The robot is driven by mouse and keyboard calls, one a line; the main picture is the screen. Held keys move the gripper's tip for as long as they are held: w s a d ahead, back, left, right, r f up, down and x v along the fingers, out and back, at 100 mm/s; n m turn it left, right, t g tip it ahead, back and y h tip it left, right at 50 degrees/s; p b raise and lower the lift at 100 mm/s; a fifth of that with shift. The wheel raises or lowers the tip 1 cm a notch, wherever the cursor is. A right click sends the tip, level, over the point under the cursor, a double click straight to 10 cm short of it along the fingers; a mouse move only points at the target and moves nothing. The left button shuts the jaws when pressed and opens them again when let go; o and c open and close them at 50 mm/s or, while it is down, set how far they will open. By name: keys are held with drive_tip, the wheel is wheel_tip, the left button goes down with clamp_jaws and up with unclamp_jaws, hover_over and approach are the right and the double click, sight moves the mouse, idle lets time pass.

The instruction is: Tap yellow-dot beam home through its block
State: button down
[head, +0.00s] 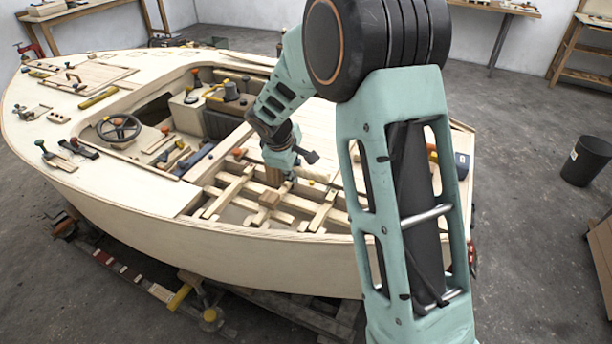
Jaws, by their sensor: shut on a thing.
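Pale wooden beams (232,190) cross one another in the open bay of the plywood hull, with small blocks at some crossings. A small yellow spot (311,183) shows on the wood just right of my gripper; I cannot tell for sure which beam bears it. My gripper (277,171) points down over the middle of the bay, shut on a brown wooden piece (273,178). This piece is partly hidden by the fingers, and its lower end is just above or touching a wooden block (269,198); I cannot tell which. My arm hides the bay's right end.
The hull's front rim (270,232) edges the bay. Left of it are a steering wheel (118,127), a console (190,103) and an orange knob (238,153). Loose tools (58,156) lie on the left deck. A dark bin (586,160) stands on the floor at right.

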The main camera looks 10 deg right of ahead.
drive_tip(key=w+a+n+y+p, duration=0.1)
drive_tip(key=w+a+n+y, duration=0.1)
drive_tip(key=w+n, duration=0.3)
drive_tip(key=shift+t, duration=0.3)
drive_tip(key=shift+w+a+f+b, duration=0.15)
drive_tip(key=shift+f+b, duration=1.9)
drive_tip(key=shift+f, duration=0.5)
drive_tip(key=shift+f, duration=0.25)
idle(0.4)
idle(1.1)
idle(0.6)
